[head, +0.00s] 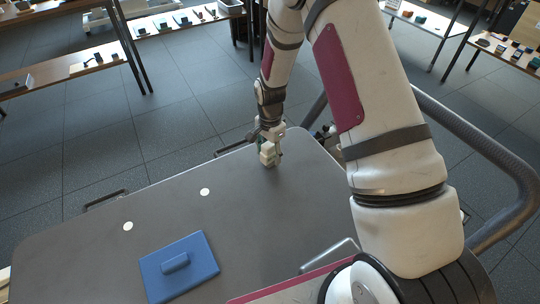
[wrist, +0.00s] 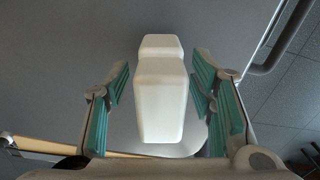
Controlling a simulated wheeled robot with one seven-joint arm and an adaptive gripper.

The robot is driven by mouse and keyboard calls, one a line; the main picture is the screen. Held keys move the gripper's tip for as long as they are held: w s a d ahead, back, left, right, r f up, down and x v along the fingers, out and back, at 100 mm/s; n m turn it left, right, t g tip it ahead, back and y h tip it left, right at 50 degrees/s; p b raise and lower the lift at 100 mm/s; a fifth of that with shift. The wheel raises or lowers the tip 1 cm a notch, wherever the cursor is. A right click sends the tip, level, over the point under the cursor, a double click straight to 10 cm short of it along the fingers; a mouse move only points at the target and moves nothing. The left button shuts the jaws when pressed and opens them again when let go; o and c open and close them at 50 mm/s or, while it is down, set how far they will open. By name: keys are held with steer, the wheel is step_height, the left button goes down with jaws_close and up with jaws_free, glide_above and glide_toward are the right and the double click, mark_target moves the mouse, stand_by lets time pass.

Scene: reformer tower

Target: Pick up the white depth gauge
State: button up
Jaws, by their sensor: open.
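The white depth gauge (wrist: 161,98) is a pale, blocky piece with a narrower far part, seen in the middle of the wrist view. In the head view it is a small pale block (head: 267,154) near the far edge of the grey tabletop. My gripper (wrist: 160,95) is open, with one teal-padded finger on each side of the gauge. A gap shows between the gauge and each pad. In the head view my gripper (head: 268,150) is low over the tabletop at the gauge. Whether the gauge's underside touches the top is hidden.
The grey tabletop (head: 130,245) holds a blue plate with a raised handle (head: 178,264) and two white discs (head: 204,192) (head: 128,227). Metal handles (head: 105,200) line its far edge. Shelves with small objects (head: 70,68) stand beyond, across open tiled floor.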

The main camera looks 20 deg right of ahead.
steer(key=shift+f, duration=0.95)
jaws_close()
steer(key=shift+r, duration=0.1)
